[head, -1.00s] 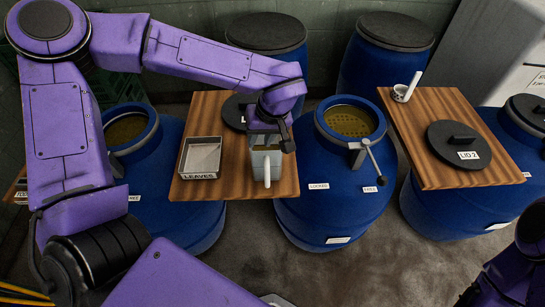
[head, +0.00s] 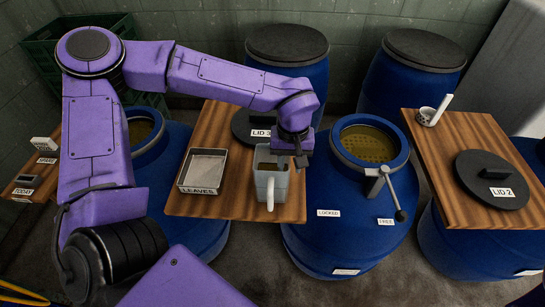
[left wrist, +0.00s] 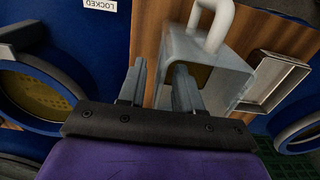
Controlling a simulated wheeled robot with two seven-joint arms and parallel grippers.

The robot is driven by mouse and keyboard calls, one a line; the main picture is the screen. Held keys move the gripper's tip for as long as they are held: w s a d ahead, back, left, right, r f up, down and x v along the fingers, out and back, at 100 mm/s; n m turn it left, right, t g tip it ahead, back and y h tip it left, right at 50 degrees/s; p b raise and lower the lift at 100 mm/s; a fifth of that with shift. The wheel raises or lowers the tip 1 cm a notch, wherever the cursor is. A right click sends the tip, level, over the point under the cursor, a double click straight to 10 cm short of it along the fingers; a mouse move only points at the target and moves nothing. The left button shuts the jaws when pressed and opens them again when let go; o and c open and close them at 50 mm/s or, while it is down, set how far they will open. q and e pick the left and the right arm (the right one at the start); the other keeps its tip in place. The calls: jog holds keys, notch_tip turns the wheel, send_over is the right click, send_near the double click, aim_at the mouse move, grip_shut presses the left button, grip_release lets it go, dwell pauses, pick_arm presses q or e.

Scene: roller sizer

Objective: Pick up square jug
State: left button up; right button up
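The square jug (head: 270,183) is a grey box-shaped vessel with a pale handle on its near side. It stands upright on the left wooden board (head: 230,209), near the right edge. My left gripper (head: 297,160) points down at the jug's right rear rim. In the left wrist view the jug (left wrist: 224,75) lies just beyond my fingers (left wrist: 158,88). The fingers are apart; one overlaps the jug's dark opening and the other is outside it, with a wall seeming to lie between. Contact cannot be made out. My right gripper is out of view.
A tray labelled LEAVES (head: 203,171) sits left of the jug, and LID 3 (head: 256,124) lies behind it. An open blue barrel (head: 345,222) with a crank (head: 390,189) stands to the right. Another board (head: 421,151) holds LID 2 (head: 491,180) and a small cup (head: 427,116).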

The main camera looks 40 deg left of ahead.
pick_arm(q)
jog(key=shift+f, duration=0.2)
jog(key=shift+s, duration=0.1)
grip_shut()
jog(key=shift+r, duration=0.1)
dwell(1.1)
